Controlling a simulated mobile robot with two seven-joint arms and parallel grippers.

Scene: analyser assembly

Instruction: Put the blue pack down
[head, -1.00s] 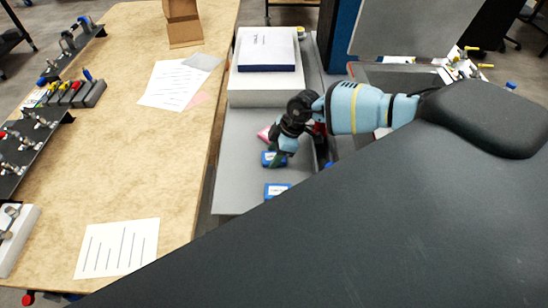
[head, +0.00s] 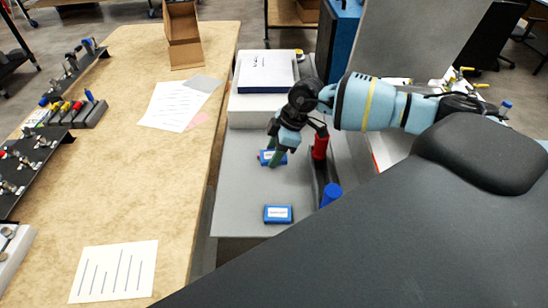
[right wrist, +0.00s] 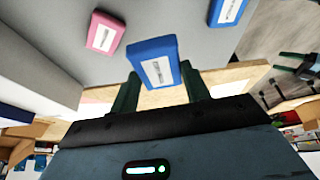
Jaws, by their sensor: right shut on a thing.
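My right gripper (head: 273,155) is over the grey worktop and shut on a blue pack (head: 267,157) with a white label. In the right wrist view the blue pack (right wrist: 155,65) sits between the two dark green fingers. I cannot tell whether its underside touches the worktop. A pink pack (right wrist: 102,33) lies close by in the right wrist view; the arm hides most of it in the head view. My left gripper (right wrist: 291,64) shows small at the right of the right wrist view, its fingers apart, and is outside the head view.
A second blue pack (head: 278,214) lies on the grey worktop (head: 240,190), nearer me. A white box (head: 262,110) with a blue-edged pack (head: 267,72) on top stands behind. A red cylinder (head: 320,145) and a blue cylinder (head: 331,193) stand right. A wooden table (head: 130,205) is left.

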